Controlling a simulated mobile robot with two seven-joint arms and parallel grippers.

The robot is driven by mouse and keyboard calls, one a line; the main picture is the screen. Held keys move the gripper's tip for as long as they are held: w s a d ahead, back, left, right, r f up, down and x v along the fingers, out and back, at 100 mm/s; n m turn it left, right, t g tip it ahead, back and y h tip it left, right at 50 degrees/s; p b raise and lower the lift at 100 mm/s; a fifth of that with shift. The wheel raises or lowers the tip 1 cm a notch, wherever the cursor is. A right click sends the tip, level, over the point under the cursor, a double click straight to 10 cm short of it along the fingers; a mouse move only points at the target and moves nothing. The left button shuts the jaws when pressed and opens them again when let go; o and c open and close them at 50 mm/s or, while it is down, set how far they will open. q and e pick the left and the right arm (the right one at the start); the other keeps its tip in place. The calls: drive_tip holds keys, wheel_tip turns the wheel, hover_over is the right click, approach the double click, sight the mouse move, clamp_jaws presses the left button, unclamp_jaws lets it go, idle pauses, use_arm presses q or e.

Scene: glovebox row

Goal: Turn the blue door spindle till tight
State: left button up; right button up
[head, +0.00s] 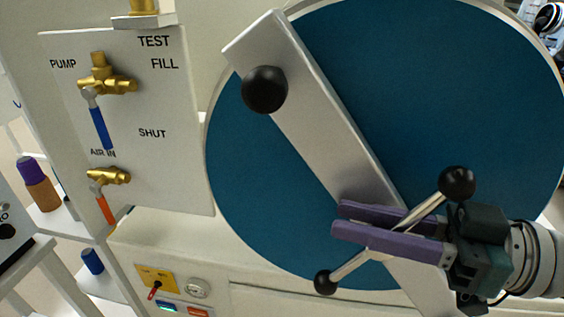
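The big round blue door (262,165) fills the right half of the head view. A silver clamp bar (325,135) runs diagonally across it, with a black knob (265,90) near its upper end. The spindle handle is a thin steel bar (347,268) with black balls at its upper right and lower left ends. My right gripper (336,219) comes in from the right, its two purple fingers around the handle's middle. The steel bar passes in the narrow gap between the fingers, which look closed on it. The fingers hide the spindle's hub. My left gripper is out of view.
Left of the door is a white valve panel (165,185) with brass valves, a blue lever (101,128) and an orange lever (105,209). Below is a yellow switch plate (157,277). A purple-capped brown bottle (40,190) stands on a shelf at far left.

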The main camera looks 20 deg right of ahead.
clamp_jaws()
idle(1.5)
